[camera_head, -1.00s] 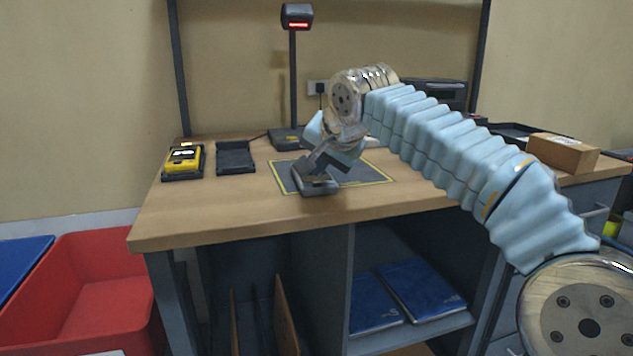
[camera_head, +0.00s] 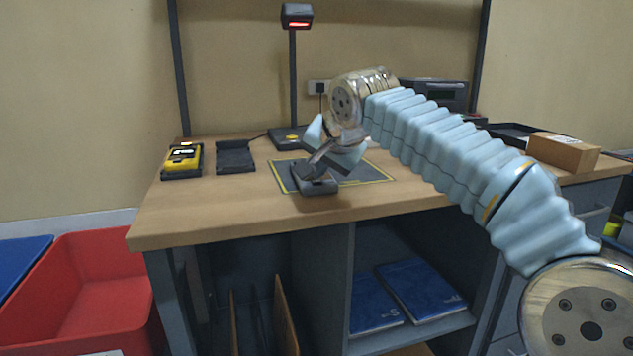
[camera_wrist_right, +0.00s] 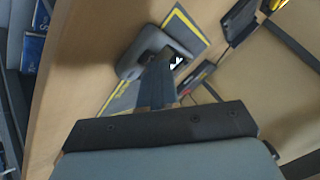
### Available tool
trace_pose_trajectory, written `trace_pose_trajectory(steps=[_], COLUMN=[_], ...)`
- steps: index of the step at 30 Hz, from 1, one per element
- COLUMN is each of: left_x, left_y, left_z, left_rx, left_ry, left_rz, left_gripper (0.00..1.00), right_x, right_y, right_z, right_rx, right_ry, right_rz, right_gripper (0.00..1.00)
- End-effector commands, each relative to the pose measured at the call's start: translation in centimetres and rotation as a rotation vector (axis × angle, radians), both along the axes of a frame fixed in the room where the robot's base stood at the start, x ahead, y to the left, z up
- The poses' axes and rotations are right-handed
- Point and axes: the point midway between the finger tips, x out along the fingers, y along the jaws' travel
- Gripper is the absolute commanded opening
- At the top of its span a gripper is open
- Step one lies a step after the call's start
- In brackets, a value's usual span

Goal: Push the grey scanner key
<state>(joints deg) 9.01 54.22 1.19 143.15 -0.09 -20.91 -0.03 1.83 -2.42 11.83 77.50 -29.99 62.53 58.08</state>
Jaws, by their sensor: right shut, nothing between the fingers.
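A grey hand-held scanner (camera_head: 314,184) lies on the yellow-edged dark mat (camera_head: 368,173) near the desk's front. It also shows in the right wrist view (camera_wrist_right: 134,62), with a small lit screen at one end. My right gripper (camera_head: 314,168) is shut and empty, tilted down, with its fingertips at the scanner's top. In the right wrist view the closed fingers (camera_wrist_right: 158,82) overlap the scanner. The fingers hide its key, and I cannot tell whether they touch it. My left gripper is not in view.
A yellow device (camera_head: 182,160) in a dark cradle and an empty dark cradle (camera_head: 236,157) stand left. A pole-mounted reader (camera_head: 297,18) rises behind the mat. A cardboard box (camera_head: 562,152) sits right. A red bin (camera_head: 85,285) stands on the floor. The desk's front left is clear.

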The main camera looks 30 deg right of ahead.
Motion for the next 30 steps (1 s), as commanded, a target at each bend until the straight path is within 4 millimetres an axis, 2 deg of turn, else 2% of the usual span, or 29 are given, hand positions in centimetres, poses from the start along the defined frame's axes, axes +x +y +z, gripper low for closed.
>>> trace_pose_trajectory(steps=[13,21,30], left_x=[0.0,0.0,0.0], left_y=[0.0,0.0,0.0], left_z=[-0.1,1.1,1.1], left_rx=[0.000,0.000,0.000], left_ry=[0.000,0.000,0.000], left_rz=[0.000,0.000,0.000], left_gripper=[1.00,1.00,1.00], right_x=[0.0,0.0,0.0], right_y=[0.0,0.0,0.0], right_z=[-0.1,1.0,1.0], right_rx=[0.000,0.000,0.000], right_ry=[0.001,0.001,0.000], right_rz=[0.000,0.000,0.000], right_gripper=[0.00,0.00,0.00])
